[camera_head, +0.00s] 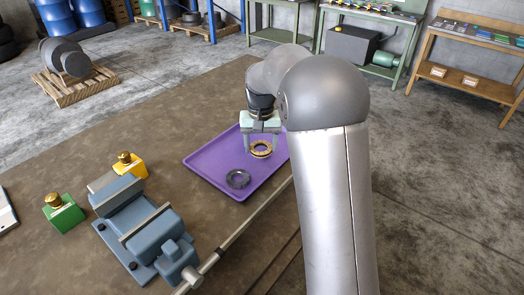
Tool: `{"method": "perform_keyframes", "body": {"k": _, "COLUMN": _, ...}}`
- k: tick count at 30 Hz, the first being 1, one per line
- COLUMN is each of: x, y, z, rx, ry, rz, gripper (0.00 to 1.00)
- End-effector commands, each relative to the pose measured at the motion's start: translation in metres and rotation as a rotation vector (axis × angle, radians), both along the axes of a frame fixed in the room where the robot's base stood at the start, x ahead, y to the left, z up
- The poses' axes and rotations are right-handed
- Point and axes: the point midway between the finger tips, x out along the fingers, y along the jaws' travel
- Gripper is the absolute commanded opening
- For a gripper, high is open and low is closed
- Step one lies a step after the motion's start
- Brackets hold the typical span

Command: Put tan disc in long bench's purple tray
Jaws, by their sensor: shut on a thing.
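The tan disc (261,149) is a ring-like golden-tan part at the tips of my gripper (262,143). My gripper points down and is shut on the tan disc. Both are over the upper right part of the purple tray (214,160), which lies on the brown bench top (150,112). I cannot tell whether the disc touches the tray floor or is just above it. My arm hides the tray's right side.
A dark grey ring (238,179) lies in the tray's near part. A blue-grey vise (146,230) stands on the bench at the lower left. Yellow (129,169) and green (64,213) blocks with brass tops stand beside it.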

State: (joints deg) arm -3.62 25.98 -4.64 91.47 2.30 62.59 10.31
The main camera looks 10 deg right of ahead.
Motion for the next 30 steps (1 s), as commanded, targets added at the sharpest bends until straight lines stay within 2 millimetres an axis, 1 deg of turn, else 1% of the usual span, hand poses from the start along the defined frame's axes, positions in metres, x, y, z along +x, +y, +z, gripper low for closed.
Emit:
{"method": "perform_keyframes", "body": {"k": 4, "x": 0.007, "y": -0.006, "z": -0.011, "rx": 0.000, "ry": 0.003, "rz": -0.002, "gripper": 0.29}}
{"method": "perform_keyframes", "body": {"k": 9, "x": 0.005, "y": -0.005, "z": -0.037, "rx": 0.001, "ry": 0.003, "rz": -0.001, "gripper": 0.29}}
{"method": "perform_keyframes", "body": {"k": 17, "x": 0.006, "y": -0.005, "z": -0.039, "rx": 0.000, "ry": -0.001, "rz": -0.001, "gripper": 0.29}}
{"method": "perform_keyframes", "body": {"k": 21, "x": 0.006, "y": -0.005, "z": -0.044, "rx": 0.000, "ry": 0.000, "rz": 0.000, "gripper": 0.29}}
{"method": "perform_keyframes", "body": {"k": 22, "x": 0.006, "y": -0.005, "z": -0.043, "rx": 0.000, "ry": 0.000, "rz": 0.000, "gripper": 0.69}}
{"method": "perform_keyframes", "body": {"k": 23, "x": 0.006, "y": -0.005, "z": -0.043, "rx": 0.000, "ry": 0.000, "rz": 0.000, "gripper": 0.77}}
{"method": "perform_keyframes", "body": {"k": 24, "x": 0.006, "y": -0.005, "z": -0.043, "rx": 0.000, "ry": 0.000, "rz": 0.000, "gripper": 0.82}}
{"method": "perform_keyframes", "body": {"k": 30, "x": 0.006, "y": -0.005, "z": -0.042, "rx": 0.000, "ry": 0.000, "rz": 0.000, "gripper": 0.82}}
